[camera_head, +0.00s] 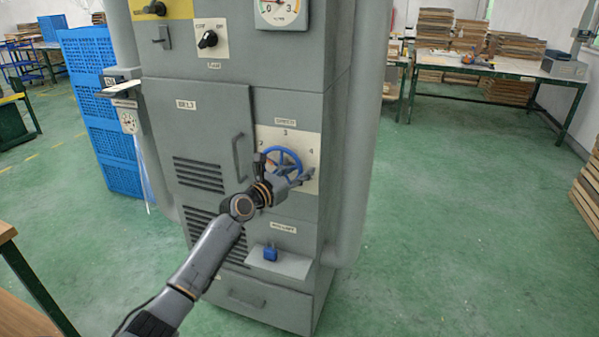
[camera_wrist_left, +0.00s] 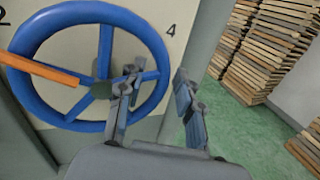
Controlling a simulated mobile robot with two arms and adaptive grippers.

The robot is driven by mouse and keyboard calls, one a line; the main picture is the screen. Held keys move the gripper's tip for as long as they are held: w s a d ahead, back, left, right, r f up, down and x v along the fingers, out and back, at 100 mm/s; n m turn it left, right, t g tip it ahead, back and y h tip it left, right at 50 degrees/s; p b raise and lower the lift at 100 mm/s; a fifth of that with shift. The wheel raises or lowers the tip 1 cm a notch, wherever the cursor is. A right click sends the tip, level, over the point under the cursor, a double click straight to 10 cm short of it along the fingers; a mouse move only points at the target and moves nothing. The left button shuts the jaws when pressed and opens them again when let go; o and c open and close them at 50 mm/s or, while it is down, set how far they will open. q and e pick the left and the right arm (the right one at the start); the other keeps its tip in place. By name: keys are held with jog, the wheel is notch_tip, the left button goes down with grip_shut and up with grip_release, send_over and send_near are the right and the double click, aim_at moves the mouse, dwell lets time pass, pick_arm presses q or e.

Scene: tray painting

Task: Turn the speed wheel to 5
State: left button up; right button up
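The blue speed wheel (camera_head: 272,157) is on a pale dial plate on the front of the grey machine. Digits 3 and 4 show on the plate in the head view. In the left wrist view the wheel (camera_wrist_left: 85,13) is large, and its orange spoke (camera_wrist_left: 42,70) points left, a little below the digit 2. My left gripper (camera_head: 303,178) is at the lower right of the wheel. In the left wrist view its fingers (camera_wrist_left: 158,82) are spread apart, with the wheel's right rim between or just beyond them; contact is unclear. My right gripper is not in view.
Blue crates (camera_head: 95,110) stand at left. A table (camera_head: 500,68) and stacked boards stand behind at right. The green floor right of the machine is clear.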

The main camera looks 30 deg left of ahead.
pick_arm(q)
grip_shut()
